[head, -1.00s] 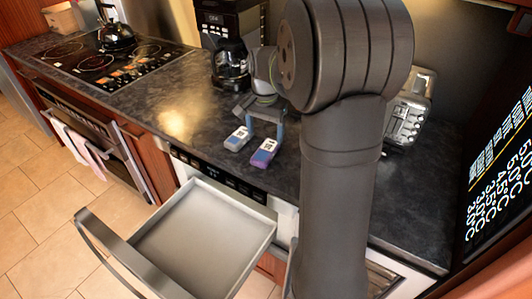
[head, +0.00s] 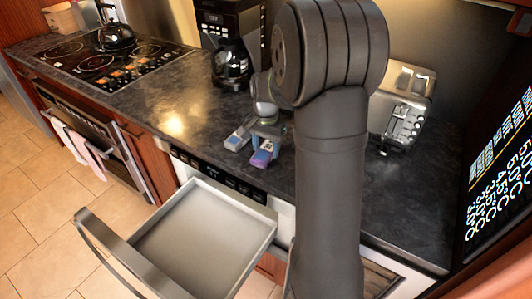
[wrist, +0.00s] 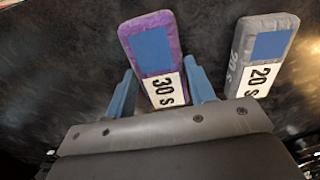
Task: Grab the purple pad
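The purple pad (wrist: 153,52) lies on the dark countertop, with a blue patch and a white "30 s" label on top. In the head view the purple pad (head: 262,158) is at the counter's front edge area, partly covered by my gripper. My gripper (wrist: 162,84) is open, with one blue finger on each side of the pad's labelled end. I cannot tell whether the fingers touch it. In the head view my gripper (head: 265,132) is low over the pad. A grey pad (wrist: 262,52) with a "20 s" label lies to the right in the wrist view.
The grey pad (head: 237,139) is close beside my gripper. An empty drawer (head: 185,240) stands open below the counter. A coffee maker (head: 230,62) stands behind, a toaster (head: 402,105) to the right, and a stove with a kettle (head: 116,36) at the left.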

